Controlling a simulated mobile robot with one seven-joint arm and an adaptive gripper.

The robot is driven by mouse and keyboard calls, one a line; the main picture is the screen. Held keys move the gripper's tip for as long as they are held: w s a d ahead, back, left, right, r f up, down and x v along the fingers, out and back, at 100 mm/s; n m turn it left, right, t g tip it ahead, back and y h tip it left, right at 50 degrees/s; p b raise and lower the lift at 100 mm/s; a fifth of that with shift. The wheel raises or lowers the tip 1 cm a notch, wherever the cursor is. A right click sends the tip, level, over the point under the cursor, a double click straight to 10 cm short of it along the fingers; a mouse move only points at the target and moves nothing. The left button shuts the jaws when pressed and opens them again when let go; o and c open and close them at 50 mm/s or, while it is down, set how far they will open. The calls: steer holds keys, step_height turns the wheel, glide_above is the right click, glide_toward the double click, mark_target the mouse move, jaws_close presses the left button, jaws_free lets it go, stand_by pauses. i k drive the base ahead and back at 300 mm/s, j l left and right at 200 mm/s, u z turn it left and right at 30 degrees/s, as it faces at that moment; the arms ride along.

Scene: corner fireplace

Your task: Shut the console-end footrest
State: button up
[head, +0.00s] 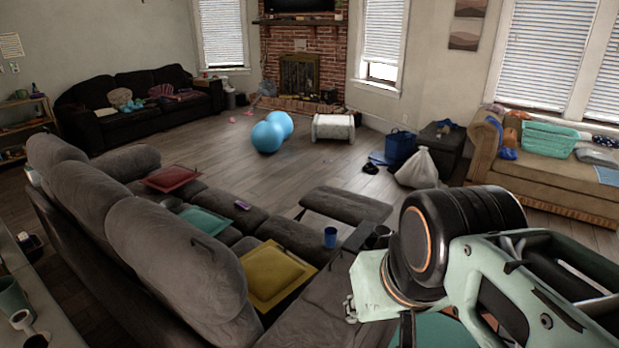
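A grey reclining sofa (170,245) runs from the left middle to the bottom of the head view, with its back toward me. One dark grey footrest (347,204) stands out from the sofa's front as a raised flat pad, open. It is on the far side of the seats, near the console end where a blue cup (330,237) and a dark cup (378,236) stand. My arm fills the lower right, on the near side of the sofa and apart from the footrest. My gripper's fingers cannot be made out.
Red (170,179), green (205,222) and yellow (273,273) cushions lie on the sofa. Beyond the footrest are open wood floor, two blue balls (267,136) and a white bag (417,168). A tan couch (550,172) stands at right, a black sofa (140,110) at back left.

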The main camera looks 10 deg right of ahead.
mark_target(350, 208)
steer(key=l+z, duration=0.1)
steer(key=z, duration=1.95)
steer(key=i+l, duration=0.1)
steer(key=l, duration=0.3)
steer(key=i+l, duration=0.1)
steer(key=l, duration=0.35)
steer(key=i+l+z, duration=0.1)
steer(key=l, duration=0.25)
steer(key=i+l+z, duration=0.1)
steer(key=i+l, duration=0.5)
steer(key=i, duration=0.25)
steer(key=i+l, duration=0.2)
steer(key=i, duration=0.25)
steer(key=i+u, duration=0.3)
steer(key=i, duration=0.2)
steer(key=i+l+u, duration=0.1)
steer(key=i+u, duration=0.25)
steer(key=i, duration=0.2)
steer(key=i+l+u, duration=0.1)
steer(key=i+u, duration=0.2)
steer(key=i, duration=2.1)
